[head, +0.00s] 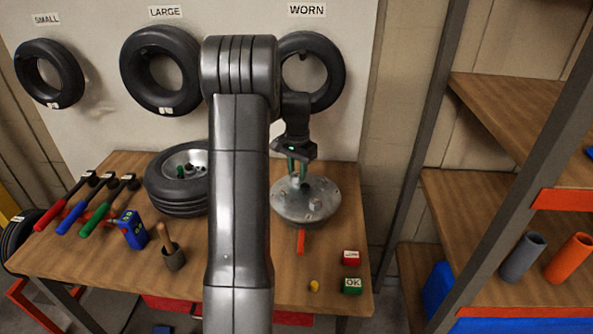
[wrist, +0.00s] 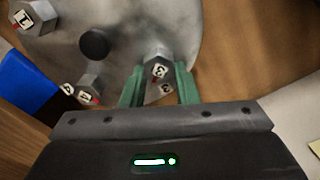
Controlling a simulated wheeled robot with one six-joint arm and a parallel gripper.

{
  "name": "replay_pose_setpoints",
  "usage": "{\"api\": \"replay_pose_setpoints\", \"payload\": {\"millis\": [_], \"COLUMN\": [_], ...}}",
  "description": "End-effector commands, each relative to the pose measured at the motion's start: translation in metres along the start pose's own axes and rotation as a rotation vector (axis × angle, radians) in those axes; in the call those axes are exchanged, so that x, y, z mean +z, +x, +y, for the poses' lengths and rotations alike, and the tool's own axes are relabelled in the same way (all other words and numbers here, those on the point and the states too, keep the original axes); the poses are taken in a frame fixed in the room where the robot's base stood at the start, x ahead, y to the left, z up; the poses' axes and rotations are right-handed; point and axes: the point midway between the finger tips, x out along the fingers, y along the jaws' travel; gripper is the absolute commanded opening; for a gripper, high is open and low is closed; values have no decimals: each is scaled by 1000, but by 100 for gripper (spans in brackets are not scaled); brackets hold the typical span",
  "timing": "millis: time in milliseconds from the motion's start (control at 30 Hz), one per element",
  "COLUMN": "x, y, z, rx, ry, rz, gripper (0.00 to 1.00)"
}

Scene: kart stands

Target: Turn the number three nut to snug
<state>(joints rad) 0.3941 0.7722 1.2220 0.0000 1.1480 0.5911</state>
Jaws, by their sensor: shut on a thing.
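The round grey metal hub (head: 290,213) lies on the right part of the wooden bench, with several nuts on its face. The number three nut (wrist: 158,66) is a grey hex nut with white "3" labels on its faces. My gripper (wrist: 160,84) points at the hub, its green fingers on either side of this nut and shut on it. In the head view my gripper (head: 298,170) is over the far part of the hub, and the nut's number cannot be read there. Nuts marked 1 (wrist: 38,18) and 4 (wrist: 90,82) also show in the wrist view.
A dark round centre (wrist: 94,43) stands beside the held nut. On the bench are a tyred wheel (head: 178,205), several coloured-handled tools (head: 85,217), a blue device (head: 132,230), a red block (head: 351,257) and a green OK block (head: 352,286). Shelves (head: 480,210) stand at right.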

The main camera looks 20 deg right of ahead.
Motion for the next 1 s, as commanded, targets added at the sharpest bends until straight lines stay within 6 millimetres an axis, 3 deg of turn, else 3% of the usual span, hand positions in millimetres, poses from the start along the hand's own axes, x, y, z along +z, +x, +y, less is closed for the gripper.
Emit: {"api": "replay_pose_setpoints", "payload": {"millis": [600, 1000], "x": [0, 1], "y": [-1, -1], "z": [4, 5], "rx": [-3, -3], "ry": [554, 749], "rz": [3, 3], "gripper": [4, 4]}}
